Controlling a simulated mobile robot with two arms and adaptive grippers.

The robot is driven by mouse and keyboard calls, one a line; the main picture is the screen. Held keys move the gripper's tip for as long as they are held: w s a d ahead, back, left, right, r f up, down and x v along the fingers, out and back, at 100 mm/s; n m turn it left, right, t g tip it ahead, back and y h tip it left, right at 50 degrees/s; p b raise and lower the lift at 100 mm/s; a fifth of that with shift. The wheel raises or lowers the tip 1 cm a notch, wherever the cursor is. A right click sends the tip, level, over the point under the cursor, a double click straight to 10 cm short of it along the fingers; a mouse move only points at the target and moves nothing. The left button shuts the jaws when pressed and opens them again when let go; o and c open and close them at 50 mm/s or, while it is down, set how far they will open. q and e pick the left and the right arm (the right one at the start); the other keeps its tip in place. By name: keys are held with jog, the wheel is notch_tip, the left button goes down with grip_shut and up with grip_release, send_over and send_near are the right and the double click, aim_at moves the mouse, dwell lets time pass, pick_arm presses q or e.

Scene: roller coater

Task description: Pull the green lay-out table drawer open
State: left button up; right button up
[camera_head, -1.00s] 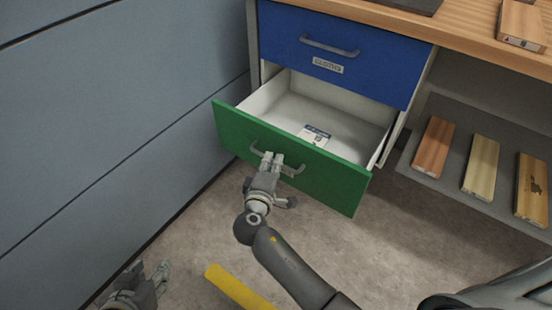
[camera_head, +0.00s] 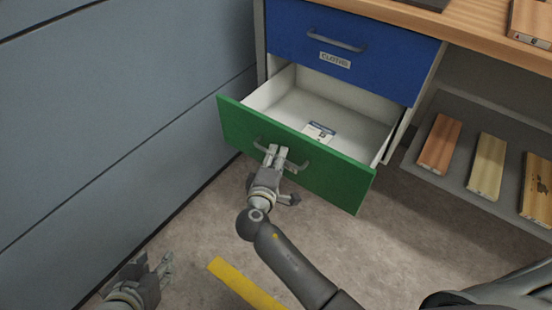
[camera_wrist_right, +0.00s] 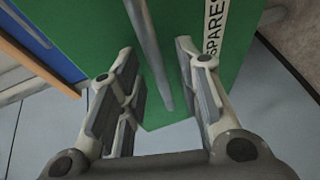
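The green drawer (camera_head: 335,182) stands pulled well out below the blue drawer, its white inside showing. Its grey bar handle (camera_head: 300,166) is on the front. My right gripper (camera_head: 276,152) is at the handle. In the right wrist view, the handle (camera_wrist_right: 151,50) runs between its two fingers (camera_wrist_right: 157,55), with a gap showing on each side, so the gripper looks open around it. My left gripper (camera_head: 158,264) is open and empty, low at the left over the floor.
A card (camera_head: 319,131) lies in the green drawer. The shut blue drawer (camera_head: 380,62) is above, under the wooden top (camera_head: 470,22). A grey shelf (camera_head: 462,178) with several wooden blocks is at the right. A grey-blue wall (camera_head: 120,120) stands close on the left. A yellow strip (camera_head: 245,285) marks the floor.

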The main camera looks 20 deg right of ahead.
jog(key=v, duration=1.2)
